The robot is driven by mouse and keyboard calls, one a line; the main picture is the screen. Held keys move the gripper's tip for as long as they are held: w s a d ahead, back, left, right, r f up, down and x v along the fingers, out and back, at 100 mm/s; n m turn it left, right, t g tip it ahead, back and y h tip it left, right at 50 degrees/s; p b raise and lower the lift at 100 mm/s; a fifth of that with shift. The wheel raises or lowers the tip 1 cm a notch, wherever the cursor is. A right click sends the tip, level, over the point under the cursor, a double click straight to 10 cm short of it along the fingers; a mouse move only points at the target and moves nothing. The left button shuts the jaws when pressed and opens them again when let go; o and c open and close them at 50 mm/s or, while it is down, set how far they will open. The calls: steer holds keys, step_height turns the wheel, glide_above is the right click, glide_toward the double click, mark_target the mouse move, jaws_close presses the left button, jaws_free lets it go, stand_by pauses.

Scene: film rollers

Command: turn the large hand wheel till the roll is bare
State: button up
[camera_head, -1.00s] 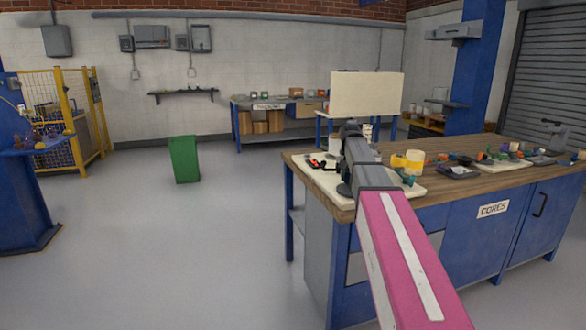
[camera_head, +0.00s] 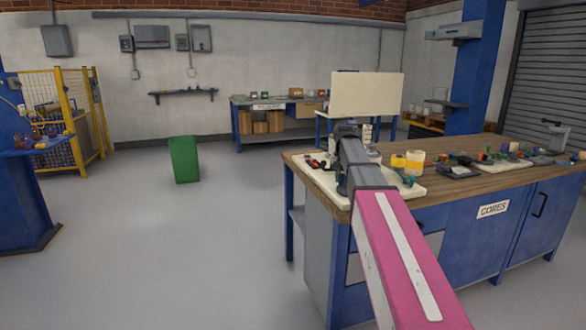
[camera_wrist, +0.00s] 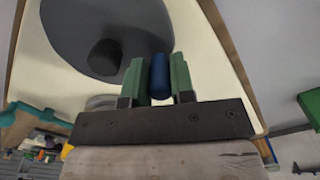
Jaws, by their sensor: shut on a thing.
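In the wrist view my gripper (camera_wrist: 159,62) has its two green fingers on either side of a dark blue cylindrical handle (camera_wrist: 160,78), shut on it. Beyond it is a large dark grey disc (camera_wrist: 145,25) with a short round dark knob (camera_wrist: 103,60), over a cream board (camera_wrist: 205,50). The disc looks like the large hand wheel, but how the handle joins it is hidden. In the head view my arm covers the gripper and most of the device on the board (camera_head: 312,176) at the bench's left end. I cannot make out the roll or how much film is on it.
The wooden bench (camera_head: 445,190) carries yellow and cream rolls (camera_head: 407,162) right of my arm and several small parts farther right. An upright cream panel (camera_head: 366,95) stands behind. A green bin (camera_head: 184,159) stands on open floor to the left.

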steer(key=shift+s+a, duration=0.25)
steer(key=shift+s, duration=0.25)
steer(key=shift+s+a, duration=0.2)
steer(key=shift+s, duration=0.3)
